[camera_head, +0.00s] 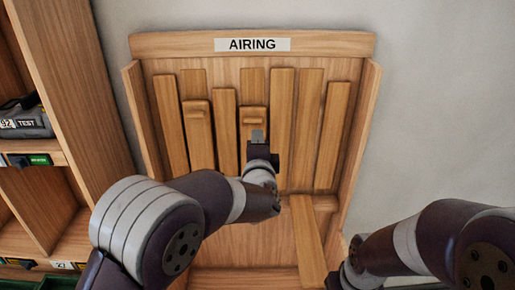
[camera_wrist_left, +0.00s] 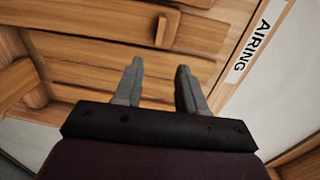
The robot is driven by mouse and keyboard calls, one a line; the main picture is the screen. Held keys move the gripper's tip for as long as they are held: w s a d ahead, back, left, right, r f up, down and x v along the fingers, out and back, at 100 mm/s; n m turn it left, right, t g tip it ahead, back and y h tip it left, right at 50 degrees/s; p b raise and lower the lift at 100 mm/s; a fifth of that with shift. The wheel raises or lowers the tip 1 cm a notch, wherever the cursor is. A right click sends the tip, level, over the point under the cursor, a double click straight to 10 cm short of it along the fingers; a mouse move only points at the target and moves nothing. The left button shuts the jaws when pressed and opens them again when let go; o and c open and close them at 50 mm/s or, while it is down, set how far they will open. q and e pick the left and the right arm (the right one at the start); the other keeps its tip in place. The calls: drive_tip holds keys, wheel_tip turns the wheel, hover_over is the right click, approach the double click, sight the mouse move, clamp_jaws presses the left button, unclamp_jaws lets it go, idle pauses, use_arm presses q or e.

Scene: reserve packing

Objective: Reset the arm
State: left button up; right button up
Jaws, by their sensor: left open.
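My left arm reaches up from the lower left in the head view. Its gripper (camera_head: 258,137) is in front of the wooden rack marked AIRING (camera_head: 250,44), near a slat with a small raised block (camera_head: 254,115). In the left wrist view the two grey fingers of the left gripper (camera_wrist_left: 158,68) stand apart with nothing between them. Wooden slats (camera_wrist_left: 90,47) show beyond the fingers. My right arm (camera_head: 410,245) comes in at the lower right of the head view. Its fingertips do not show.
Several slats (camera_head: 307,120) stand side by side in the rack. A lower slat (camera_head: 307,240) leans out towards the front. Wooden shelving (camera_head: 75,75) at the left holds a dark case marked TEST (camera_head: 28,124). Bare wall (camera_head: 440,110) is at the right.

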use_arm(q)
drive_tip(key=s+f+n+g+h, duration=0.3)
drive_tip(key=s+f+n+g, duration=0.7)
drive_tip(key=f, duration=0.5)
drive_tip(key=s+a+f+n+g+y, duration=0.3)
drive_tip(key=s+a+n+g, duration=0.2)
drive_tip(key=s+a, duration=1.4)
drive_tip(key=s+n, duration=0.1)
drive_tip(key=n, duration=0.1)
drive_tip(key=shift+s+a+n+g, duration=0.2)
drive_tip(key=shift+a+n+g, duration=0.1)
drive_tip(key=shift+n+g, duration=0.1)
